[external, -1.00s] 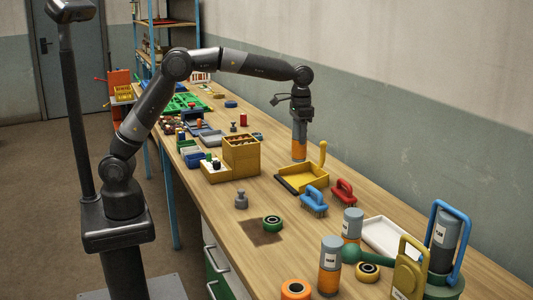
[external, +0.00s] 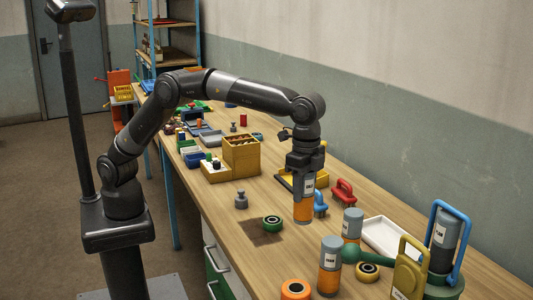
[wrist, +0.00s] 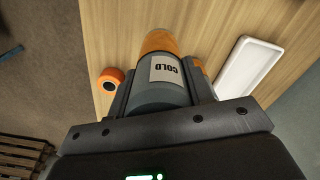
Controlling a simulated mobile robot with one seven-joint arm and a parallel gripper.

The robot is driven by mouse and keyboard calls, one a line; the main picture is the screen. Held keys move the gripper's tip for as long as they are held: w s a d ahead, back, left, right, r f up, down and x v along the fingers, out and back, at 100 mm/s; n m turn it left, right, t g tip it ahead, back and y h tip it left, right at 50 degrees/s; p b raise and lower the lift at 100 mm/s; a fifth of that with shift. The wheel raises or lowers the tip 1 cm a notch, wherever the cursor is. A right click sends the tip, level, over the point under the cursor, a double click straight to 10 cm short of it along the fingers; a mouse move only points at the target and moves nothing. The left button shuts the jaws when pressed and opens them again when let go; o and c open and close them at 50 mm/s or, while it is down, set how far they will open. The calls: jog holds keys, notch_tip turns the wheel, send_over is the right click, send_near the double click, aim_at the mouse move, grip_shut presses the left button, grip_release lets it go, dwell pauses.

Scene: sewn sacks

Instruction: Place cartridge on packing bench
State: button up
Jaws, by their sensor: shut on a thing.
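My gripper (external: 305,172) is shut on a cartridge (external: 303,209) with a grey upper part and an orange lower part. It hangs upright over the packing bench (external: 190,185), a long wooden worktop; whether its base touches the wood I cannot tell. In the wrist view the held cartridge (wrist: 162,75) sits between the fingers, with a white label reading "COLD". Two similar grey and orange cartridges stand on the bench, one at the front (external: 330,265) and one behind it (external: 352,225).
A green-rimmed ring (external: 272,222) on a brown patch and a grey weight (external: 241,201) lie left of the gripper. A blue brush (external: 320,202), a red brush (external: 343,191) and a white tray (external: 390,237) are right. An orange ring (external: 295,289) is at the front edge.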

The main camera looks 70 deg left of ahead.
jog(key=w+a+f, duration=0.3)
jog(key=w+f, duration=0.7)
jog(key=shift+w+a+f, duration=0.2)
jog(key=shift+w+f, duration=0.1)
jog(key=shift+f, duration=0.1)
jog(key=o, duration=1.2)
